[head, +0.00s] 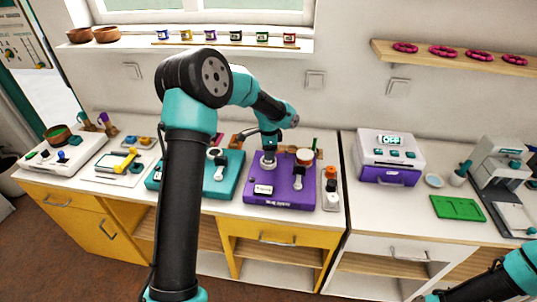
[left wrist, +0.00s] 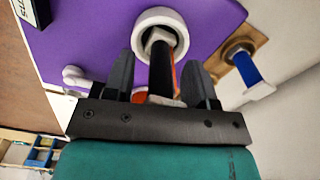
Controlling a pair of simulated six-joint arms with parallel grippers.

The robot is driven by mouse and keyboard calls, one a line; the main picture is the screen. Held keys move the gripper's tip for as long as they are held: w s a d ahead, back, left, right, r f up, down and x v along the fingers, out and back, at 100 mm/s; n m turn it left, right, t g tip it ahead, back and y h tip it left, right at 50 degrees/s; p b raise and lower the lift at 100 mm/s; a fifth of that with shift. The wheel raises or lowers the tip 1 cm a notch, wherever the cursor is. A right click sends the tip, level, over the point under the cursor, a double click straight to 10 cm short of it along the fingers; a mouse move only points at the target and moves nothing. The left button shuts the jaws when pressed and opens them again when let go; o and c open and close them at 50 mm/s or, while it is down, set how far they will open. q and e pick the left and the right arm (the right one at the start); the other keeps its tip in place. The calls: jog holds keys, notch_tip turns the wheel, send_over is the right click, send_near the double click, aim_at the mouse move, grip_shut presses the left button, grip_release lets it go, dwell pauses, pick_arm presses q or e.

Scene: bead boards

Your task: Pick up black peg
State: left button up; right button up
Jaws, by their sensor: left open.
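My left gripper (head: 269,158) is over the back left part of the purple board (head: 278,192). In the left wrist view the left gripper (left wrist: 161,76) is open, its two dark fingers on either side of the black peg (left wrist: 161,68). Gaps show between peg and fingers. The peg's far end is at the white ring (left wrist: 161,17) on the purple board (left wrist: 95,35). In the head view I cannot make out the peg clearly near the gripper. My right arm enters at the bottom right; its gripper is not in view.
A teal board (head: 228,180) lies left of the purple one, partly behind my left arm. A purple-and-white box (head: 390,157) and a green tray (head: 458,208) are on the right counter.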

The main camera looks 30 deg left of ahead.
pick_arm(q)
jog(key=c, duration=0.8)
jog(key=shift+r, duration=0.1)
jog(key=shift+r, duration=0.45)
notch_tip(320, 180, up, 3)
jog(key=shift+f, duration=0.1)
jog(key=s+d, duration=0.2)
jog(key=s, duration=0.2)
jog(key=s+d, duration=0.3)
jog(key=s, duration=0.2)
jog(key=s+d+r, duration=0.1)
jog(key=s+d, duration=0.2)
jog(key=s, duration=0.1)
jog(key=shift+s+d+r, duration=0.1)
jog(key=shift+s+d, duration=0.1)
jog(key=shift+s, duration=0.15)
